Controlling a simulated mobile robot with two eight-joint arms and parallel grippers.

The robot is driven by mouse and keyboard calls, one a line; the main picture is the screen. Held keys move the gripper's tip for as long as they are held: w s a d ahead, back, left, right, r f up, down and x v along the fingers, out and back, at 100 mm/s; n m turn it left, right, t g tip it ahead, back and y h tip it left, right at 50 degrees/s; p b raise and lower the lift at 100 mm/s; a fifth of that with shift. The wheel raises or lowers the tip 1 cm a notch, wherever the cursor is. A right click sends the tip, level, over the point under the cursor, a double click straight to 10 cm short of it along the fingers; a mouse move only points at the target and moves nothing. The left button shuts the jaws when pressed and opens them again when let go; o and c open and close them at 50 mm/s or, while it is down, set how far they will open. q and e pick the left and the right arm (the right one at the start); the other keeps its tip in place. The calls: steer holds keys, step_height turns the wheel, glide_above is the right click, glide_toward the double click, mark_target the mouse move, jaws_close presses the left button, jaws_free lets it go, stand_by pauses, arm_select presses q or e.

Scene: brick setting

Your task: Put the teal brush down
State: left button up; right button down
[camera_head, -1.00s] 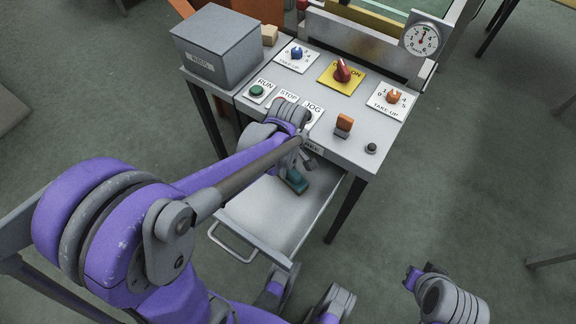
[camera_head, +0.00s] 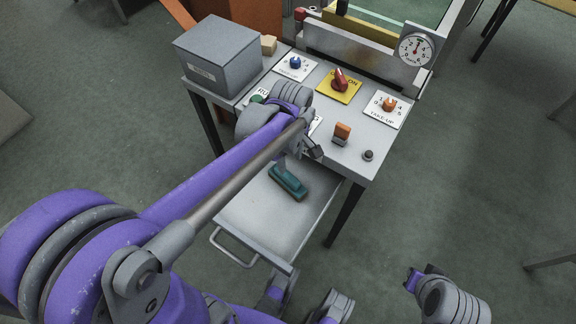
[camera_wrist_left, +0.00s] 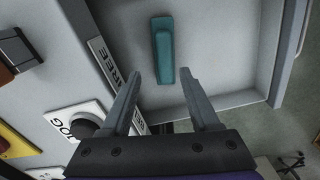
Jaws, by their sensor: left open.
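The teal brush (camera_head: 288,182) lies in the open drawer (camera_head: 262,212) under the panel table, near the drawer's back end. In the left wrist view the brush (camera_wrist_left: 163,50) rests on the drawer floor, beyond the fingertips. My left gripper (camera_head: 312,152) is above the drawer's back edge, apart from the brush. In the left wrist view its fingers (camera_wrist_left: 162,75) are spread with nothing between them. My right gripper (camera_head: 420,280) is at the lower right, away from the table; its fingers are too small to judge.
The table top (camera_head: 362,172) carries a grey box (camera_head: 217,55), several knobs and buttons, an orange-handled item (camera_head: 341,134) and a small dark knob (camera_head: 368,155). A dial gauge (camera_head: 416,49) stands at the back right. The front of the drawer is bare.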

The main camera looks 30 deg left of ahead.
arm_select(q)
steer(key=s+d+m+t, duration=0.2)
steer(key=s+m+t, duration=0.2)
steer(key=s+m, duration=0.8)
steer(key=m, duration=0.2)
steer(key=shift+d+r+m+t, duration=0.2)
steer(key=shift+d+m+t, duration=0.05)
steer(key=shift+m+t, duration=0.15)
arm_select(e)
steer(key=shift+r, duration=0.3)
arm_select(q)
steer(key=shift+s, duration=0.1)
step_height(320, 180, up, 13)
steer(key=w+p, duration=0.1)
steer(key=p, duration=1.1)
steer(key=shift+w+t, duration=0.3)
steer(key=shift+w, duration=0.1)
arm_select(e)
step_height(320, 180, up, 13)
steer(key=w, duration=0.1)
steer(key=shift+w+t, duration=0.3)
steer(key=shift+w, duration=0.1)
